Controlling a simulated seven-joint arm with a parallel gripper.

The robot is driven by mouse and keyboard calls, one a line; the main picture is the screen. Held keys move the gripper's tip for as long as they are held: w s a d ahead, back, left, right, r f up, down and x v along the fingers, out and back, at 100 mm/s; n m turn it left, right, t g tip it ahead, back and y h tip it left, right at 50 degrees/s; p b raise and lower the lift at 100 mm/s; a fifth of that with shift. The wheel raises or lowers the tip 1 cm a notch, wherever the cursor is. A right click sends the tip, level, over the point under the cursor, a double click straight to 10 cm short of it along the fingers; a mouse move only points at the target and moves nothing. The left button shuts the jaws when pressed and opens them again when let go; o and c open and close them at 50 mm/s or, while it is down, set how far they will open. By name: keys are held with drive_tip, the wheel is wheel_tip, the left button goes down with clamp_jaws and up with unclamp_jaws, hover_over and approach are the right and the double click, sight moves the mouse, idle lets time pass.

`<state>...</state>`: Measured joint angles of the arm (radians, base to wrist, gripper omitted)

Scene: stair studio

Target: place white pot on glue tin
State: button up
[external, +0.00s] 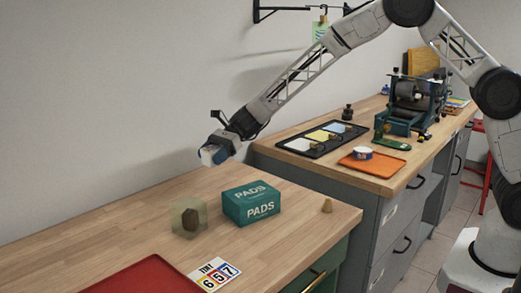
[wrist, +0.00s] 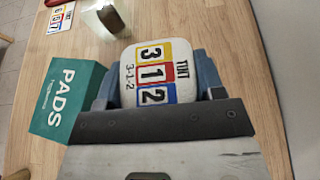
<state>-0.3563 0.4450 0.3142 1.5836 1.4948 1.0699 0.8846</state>
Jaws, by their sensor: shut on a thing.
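My gripper (wrist: 158,80) is shut on a white pot (wrist: 158,65), whose rounded face shows a "TINT 3 1 2" label in the wrist view. In the external view the gripper (external: 216,152) holds the pot (external: 207,157) in the air above the near wooden counter, left of and above the teal PADS box. No thing is clearly marked as a glue tin. A small white and blue round tin (external: 362,153) sits on an orange tray (external: 375,166) on the farther counter; I cannot tell whether it is the glue tin.
The PADS box (external: 251,204), a translucent block with a brown core (external: 188,217), a numbered card (external: 214,272), a red tray (external: 140,277) and a small tan cone (external: 327,206) are on the near counter. A black tray (external: 318,139) and a roller press (external: 412,101) stand on the farther counter.

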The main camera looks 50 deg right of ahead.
drive_tip(key=s+d+r+m+t, duration=0.15)
drive_tip(key=s+d, duration=0.25)
drive_tip(key=d, duration=0.8)
drive_tip(key=s+d+r+m+t, duration=0.15)
drive_tip(key=s+d, duration=0.25)
drive_tip(key=d, duration=0.7)
drive_tip(key=s+d+r+m+t, duration=0.15)
drive_tip(key=s+d, duration=0.35)
drive_tip(key=d, duration=0.7)
drive_tip(key=s+d+f+m+t+h, duration=0.1)
drive_tip(key=s+d, duration=0.4)
drive_tip(key=s, duration=0.4)
drive_tip(key=s+d+f+m+t+h, duration=0.1)
drive_tip(key=s+d+m+t, duration=0.1)
drive_tip(key=s+d, duration=0.4)
drive_tip(key=s+d+f+m+t+h, duration=0.1)
drive_tip(key=s+d, duration=0.5)
drive_tip(key=s, duration=0.7)
drive_tip(key=shift+s+f+m+t+h, duration=0.15)
drive_tip(key=shift+f+m+t+h, duration=0.25)
drive_tip(key=shift+t, duration=0.35)
drive_tip(key=shift+r, duration=0.1)
hover_over(363, 149)
drive_tip(key=shift+s+a+f, duration=0.1)
drive_tip(key=shift+a+f, duration=0.15)
drive_tip(key=shift+f, duration=0.5)
drive_tip(key=shift+f, duration=0.15)
